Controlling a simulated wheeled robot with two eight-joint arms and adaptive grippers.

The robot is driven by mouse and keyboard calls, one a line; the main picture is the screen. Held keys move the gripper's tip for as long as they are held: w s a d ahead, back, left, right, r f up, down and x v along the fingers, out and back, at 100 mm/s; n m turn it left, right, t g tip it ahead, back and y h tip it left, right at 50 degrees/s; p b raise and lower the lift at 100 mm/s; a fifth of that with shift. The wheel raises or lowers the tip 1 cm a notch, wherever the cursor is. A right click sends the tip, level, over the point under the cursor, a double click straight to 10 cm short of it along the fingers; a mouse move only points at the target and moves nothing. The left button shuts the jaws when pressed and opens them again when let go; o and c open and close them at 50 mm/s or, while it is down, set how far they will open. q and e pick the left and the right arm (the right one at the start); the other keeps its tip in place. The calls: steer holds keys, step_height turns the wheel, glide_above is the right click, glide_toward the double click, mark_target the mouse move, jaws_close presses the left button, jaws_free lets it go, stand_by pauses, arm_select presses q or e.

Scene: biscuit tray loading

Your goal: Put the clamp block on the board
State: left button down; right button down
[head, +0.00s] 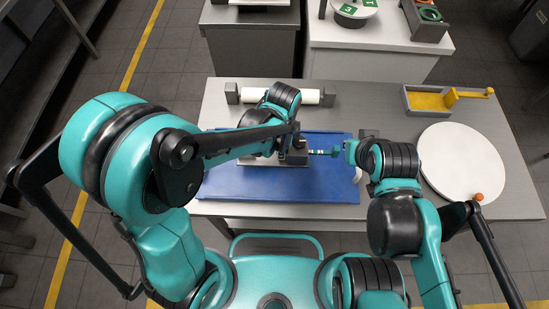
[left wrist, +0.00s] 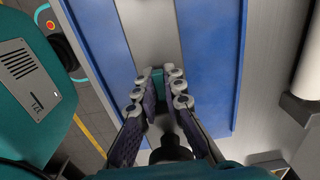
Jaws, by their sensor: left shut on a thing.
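The blue board (head: 222,184) lies flat on the grey table, with a grey metal strip along its middle. My left gripper (head: 297,152) is over the middle of the board. In the left wrist view, its two padded fingers (left wrist: 158,88) are closed on a small teal block (left wrist: 155,77), which seems to be the clamp block. The grey strip (left wrist: 151,35) lies beyond the block; I cannot tell whether they touch. In the head view my left gripper and arm hide most of the block. My right gripper (head: 334,152) is just right of the left one; its fingers are too small to read.
A white roller (head: 310,97) lies behind the board. A yellow-lined tray (head: 424,101) stands at the back right. Table between the roller and yellow tray is clear.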

arm_select(q)
steer(key=shift+w+a+f, duration=0.25)
steer(key=shift+a+f, duration=0.15)
steer(key=shift+a, duration=0.15)
steer(key=shift+w+a+f, duration=0.2)
steer(key=shift+a+f, duration=0.2)
steer(key=shift+a, duration=0.15)
steer(key=shift+f+b, duration=1.15)
steer(key=shift+f, duration=0.7)
steer(key=shift+f, duration=0.15)
steer(key=c, duration=1.6)
jaws_free()
